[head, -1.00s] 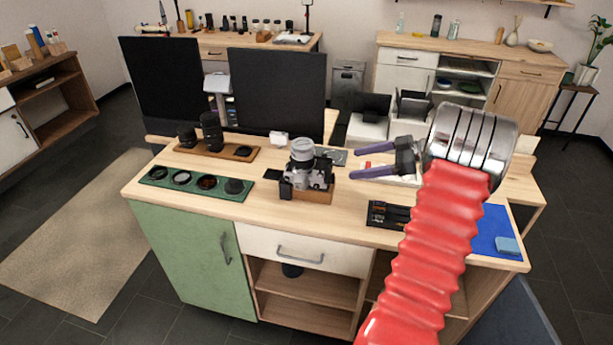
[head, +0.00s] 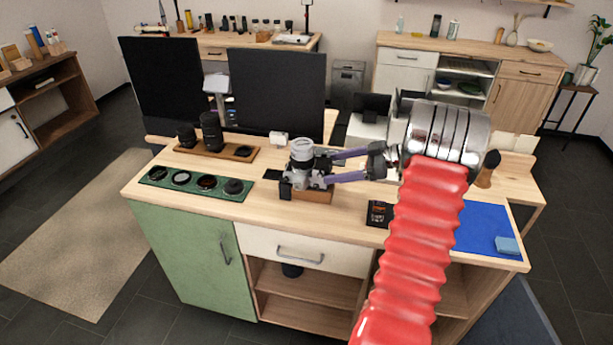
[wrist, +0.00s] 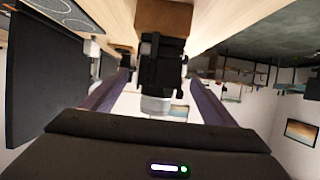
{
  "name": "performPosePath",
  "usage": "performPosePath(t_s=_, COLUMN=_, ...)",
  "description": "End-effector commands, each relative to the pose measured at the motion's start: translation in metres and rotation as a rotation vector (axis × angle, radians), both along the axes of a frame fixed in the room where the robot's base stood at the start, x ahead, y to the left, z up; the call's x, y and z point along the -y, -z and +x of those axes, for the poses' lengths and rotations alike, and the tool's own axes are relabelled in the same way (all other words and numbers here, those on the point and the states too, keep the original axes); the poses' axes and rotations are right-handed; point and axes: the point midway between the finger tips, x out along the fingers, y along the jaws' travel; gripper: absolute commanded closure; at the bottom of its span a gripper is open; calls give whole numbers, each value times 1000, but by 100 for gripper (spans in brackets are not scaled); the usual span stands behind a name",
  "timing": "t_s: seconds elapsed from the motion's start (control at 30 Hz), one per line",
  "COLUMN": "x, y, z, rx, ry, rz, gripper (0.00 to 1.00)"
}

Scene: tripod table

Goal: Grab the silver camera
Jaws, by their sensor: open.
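The silver camera (head: 305,172) has a black grip and a silver lens pointing up. It sits on a small wooden block (head: 318,195) on the workbench. My gripper (head: 330,168) is open at the camera's right side, its two purple fingers pointing left toward it. In the wrist view the camera (wrist: 162,65) appears upside down, between the two fingers of my gripper (wrist: 160,92). The fingers show gaps on both sides of it there. I cannot tell whether a finger touches the camera.
A green tray (head: 210,193) with lens filters and a wooden tray (head: 245,152) with lenses lie to the left. Two dark monitors (head: 277,92) stand behind. A black case (head: 379,213) and a blue mat (head: 482,233) lie to the right. The bench front is clear.

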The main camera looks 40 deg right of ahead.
Motion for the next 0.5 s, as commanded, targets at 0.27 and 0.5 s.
performPosePath(t_s=0.27, x=-19, y=15, z=26, rx=0, ry=-2, rz=2, gripper=20)
performPosePath(t_s=0.5, x=-21, y=17, z=29, rx=1, ry=0, rz=1, gripper=20)
